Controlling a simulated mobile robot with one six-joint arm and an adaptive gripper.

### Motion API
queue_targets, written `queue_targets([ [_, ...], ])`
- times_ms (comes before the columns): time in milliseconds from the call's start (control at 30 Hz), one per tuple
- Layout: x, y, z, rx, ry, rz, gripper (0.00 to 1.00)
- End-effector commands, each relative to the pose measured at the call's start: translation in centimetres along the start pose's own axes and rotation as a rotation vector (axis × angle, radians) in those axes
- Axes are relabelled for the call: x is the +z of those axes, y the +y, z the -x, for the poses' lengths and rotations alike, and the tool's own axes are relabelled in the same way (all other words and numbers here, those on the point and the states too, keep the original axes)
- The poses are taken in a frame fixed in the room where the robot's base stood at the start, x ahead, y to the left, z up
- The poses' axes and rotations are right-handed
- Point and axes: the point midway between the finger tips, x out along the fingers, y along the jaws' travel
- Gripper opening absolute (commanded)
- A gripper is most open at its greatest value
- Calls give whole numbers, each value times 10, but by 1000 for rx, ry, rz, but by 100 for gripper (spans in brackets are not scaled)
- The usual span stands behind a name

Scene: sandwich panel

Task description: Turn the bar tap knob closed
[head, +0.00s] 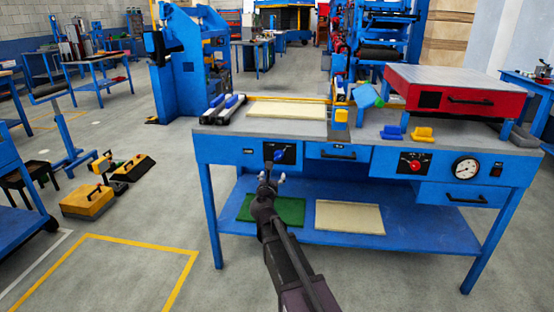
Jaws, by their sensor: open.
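A small knob with a blue bar-shaped handle (278,156) sits on a black plate (290,154) at the left of the blue workbench's front panel. The bar looks roughly upright; its exact angle is too small to tell. My gripper (271,178) is open and empty, just below and in front of this knob. A gap seems to lie between the fingertips and the knob, but its depth cannot be judged. A red round knob (415,166) sits on another black plate farther right.
A red press box (455,92) stands on the bench top (300,131). The lower shelf (408,225) holds a green sheet (277,210) and a cream sheet (350,217).

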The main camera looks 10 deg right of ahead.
Motion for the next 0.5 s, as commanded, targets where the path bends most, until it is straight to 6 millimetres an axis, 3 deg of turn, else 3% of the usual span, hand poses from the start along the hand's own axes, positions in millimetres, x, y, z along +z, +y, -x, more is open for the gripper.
queue_targets([
  [267, 0, 1, -16, 0, 0, 1, 89],
  [500, 0, 2, -47, 0, 0, 1, 89],
])
